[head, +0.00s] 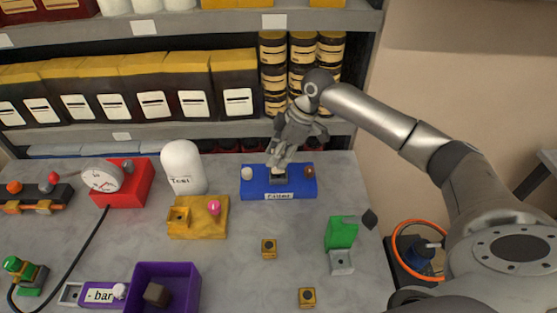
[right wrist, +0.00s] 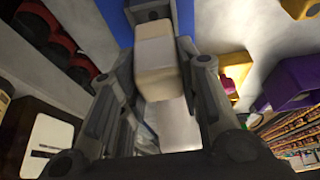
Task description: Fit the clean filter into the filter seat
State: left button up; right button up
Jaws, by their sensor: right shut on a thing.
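My right gripper (head: 277,160) reaches down over the blue block labelled "Filters" (head: 262,191). It is shut on a cream-white block, likely the clean filter, which shows between the fingers in the right wrist view (right wrist: 156,52). A dark grey block (head: 278,181) sits in the middle of the blue block, just below the fingertips. The held filter is close to it; I cannot tell whether they touch. A white piece (head: 247,173) stands at the left of the blue block and a brown one (head: 309,171) at the right. No part is marked as the filter seat. My left gripper is not in view.
A white tank (head: 183,168) and a red gauge block (head: 125,185) stand left of the blue block. A yellow block with a pink knob (head: 200,230), a purple bin (head: 190,270) and a green flap on a grey piece (head: 341,232) are nearer. Stocked shelves (head: 190,131) rise behind.

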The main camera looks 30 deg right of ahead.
notch_tip(320, 180, down, 2)
jog(key=shift+f+p, duration=0.15)
jog(key=shift+p, duration=0.45)
jog(key=shift+f, duration=0.45)
jog(key=shift+f, duration=0.1)
jog(key=o, duration=1.1)
jog(key=b+v, duration=0.2)
jog(key=v, duration=1)
jog(key=shift+a, duration=0.15)
